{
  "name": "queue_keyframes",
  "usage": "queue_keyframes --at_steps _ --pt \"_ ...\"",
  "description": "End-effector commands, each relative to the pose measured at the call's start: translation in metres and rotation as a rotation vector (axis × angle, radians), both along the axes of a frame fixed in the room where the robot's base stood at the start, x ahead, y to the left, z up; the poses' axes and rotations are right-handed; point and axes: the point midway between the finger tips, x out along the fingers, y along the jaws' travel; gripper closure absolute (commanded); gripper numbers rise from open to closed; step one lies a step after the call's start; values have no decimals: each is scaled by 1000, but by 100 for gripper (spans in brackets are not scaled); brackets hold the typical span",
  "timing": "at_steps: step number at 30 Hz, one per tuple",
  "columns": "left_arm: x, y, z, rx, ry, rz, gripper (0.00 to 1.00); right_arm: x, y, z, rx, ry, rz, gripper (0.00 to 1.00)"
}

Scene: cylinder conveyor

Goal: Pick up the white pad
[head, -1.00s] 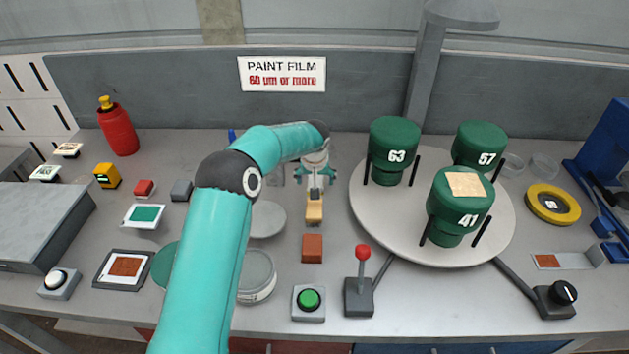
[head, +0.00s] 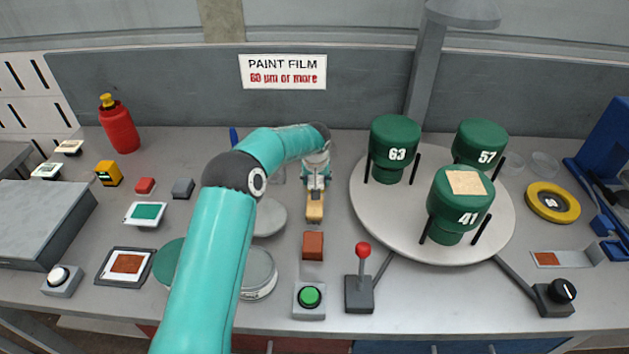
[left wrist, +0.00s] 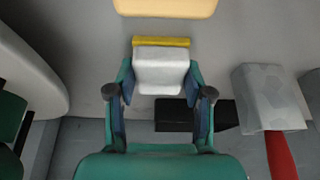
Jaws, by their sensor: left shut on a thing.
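The white pad (left wrist: 160,72) shows in the left wrist view as a small white block with a yellow strip along one end. It sits between the two fingers of my left gripper (left wrist: 160,92), which is shut on it. In the head view my left gripper (head: 316,178) points down at the middle of the table, just behind a tan block (head: 314,212). The pad is too small there to make out clearly. Whether it touches the table I cannot tell. My right gripper is not in view.
The turntable (head: 395,233) with three green cans stands to the right. A red-brown block (head: 313,246), a green button (head: 309,296) and a red-knobbed lever (head: 362,280) are in front. In the left wrist view a grey block with a red handle (left wrist: 281,155) lies close by.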

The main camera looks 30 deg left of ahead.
Motion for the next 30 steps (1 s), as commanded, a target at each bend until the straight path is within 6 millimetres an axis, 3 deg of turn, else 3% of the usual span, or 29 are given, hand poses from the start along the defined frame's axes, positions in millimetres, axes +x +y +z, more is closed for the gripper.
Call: queue_keyframes --at_steps 11,16,22,30 --pt "1 0 25 0 -3 1 83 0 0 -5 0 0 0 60" --pt "1 0 60 1 -8 0 83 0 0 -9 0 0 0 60" --pt "1 0 118 1 -8 1 83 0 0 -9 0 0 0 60" --pt "1 0 181 0 -5 0 83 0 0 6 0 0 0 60"
